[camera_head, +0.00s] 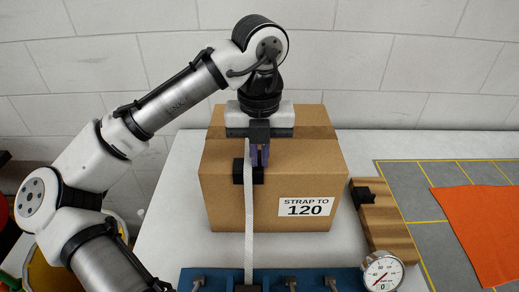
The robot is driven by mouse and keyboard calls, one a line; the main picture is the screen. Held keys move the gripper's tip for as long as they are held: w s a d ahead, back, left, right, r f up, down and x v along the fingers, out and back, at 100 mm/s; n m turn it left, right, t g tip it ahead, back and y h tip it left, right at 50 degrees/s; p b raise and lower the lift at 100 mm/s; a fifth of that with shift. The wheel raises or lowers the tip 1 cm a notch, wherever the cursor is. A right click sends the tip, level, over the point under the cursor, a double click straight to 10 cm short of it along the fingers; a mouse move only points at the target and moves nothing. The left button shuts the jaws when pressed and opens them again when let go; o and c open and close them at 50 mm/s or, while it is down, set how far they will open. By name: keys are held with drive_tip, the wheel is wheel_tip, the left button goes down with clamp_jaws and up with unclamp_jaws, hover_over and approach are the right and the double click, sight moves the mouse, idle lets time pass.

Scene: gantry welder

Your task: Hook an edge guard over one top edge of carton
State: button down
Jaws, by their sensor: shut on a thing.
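The brown carton (222,200) stands on the white table with a label reading "STRAP TO 120" on its front. My gripper (259,164) points down in front of the carton's upper front face, its purple fingers close together. It is shut on a small black edge guard (242,173), which shows at the fingertips against the carton's front, below the top front edge. Whether the guard touches the carton is unclear. A white strap (249,225) runs vertically past the guard. A similar black piece (364,195) sits on a wooden block (385,222) to the right.
A blue fixture (215,278) with several grey pegs lies along the front edge. A round gauge (383,271) stands at front right. An orange sheet (485,230) lies on a grey mat (405,180) with yellow lines. The table left of the carton is clear.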

drive_tip(key=c, duration=1.5)
unclamp_jaws()
